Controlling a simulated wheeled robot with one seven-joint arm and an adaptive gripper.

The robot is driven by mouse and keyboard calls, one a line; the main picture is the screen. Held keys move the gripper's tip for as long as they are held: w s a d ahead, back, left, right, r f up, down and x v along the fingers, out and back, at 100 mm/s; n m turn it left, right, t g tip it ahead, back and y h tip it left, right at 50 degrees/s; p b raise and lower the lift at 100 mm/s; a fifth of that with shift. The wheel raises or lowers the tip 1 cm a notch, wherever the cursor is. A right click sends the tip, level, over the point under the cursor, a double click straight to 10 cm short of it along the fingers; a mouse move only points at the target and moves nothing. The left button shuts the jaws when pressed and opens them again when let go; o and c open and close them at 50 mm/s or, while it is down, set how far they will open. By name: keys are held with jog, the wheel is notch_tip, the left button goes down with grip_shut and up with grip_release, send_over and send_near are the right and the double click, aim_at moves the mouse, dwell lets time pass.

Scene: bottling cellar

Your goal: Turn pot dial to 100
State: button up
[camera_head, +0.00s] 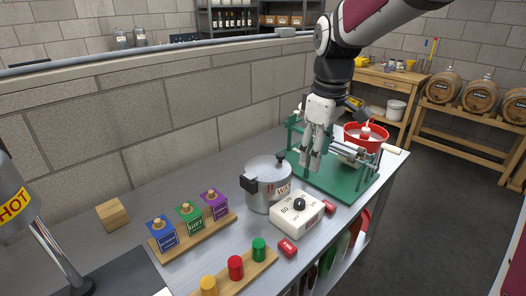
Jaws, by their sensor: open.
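The steel pot (265,188) stands on the metal counter, with a lid and dark handles. In front of it, to its right, is a white box (290,218) with a black round dial (300,204) on top and dark numbers printed around it. The numbers are too small to read fully, and I cannot tell the dial's setting. My gripper (311,165) points down with its fingers open and empty. In the picture it is above and right of the dial box, in front of the green stand, and touches neither dial nor pot.
A green stand (345,186) with rollers and a red bowl (378,136) are at the right. Red blocks (288,247) lie beside the dial box. Coloured boxes on a wooden board (169,250) and coloured pegs on another board (222,287) are at the left. A wall runs behind.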

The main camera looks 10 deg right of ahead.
aim_at(300, 201)
jog(key=w+f+n+g, duration=0.1)
jog(key=w+f+n, duration=0.2)
jog(key=w+f, duration=0.45)
notch_tip(300, 201, down, 13)
jog(key=shift+a+f+p, duration=0.1)
jog(key=shift+a+p, duration=0.05)
jog(key=shift+p, duration=0.3)
grip_shut()
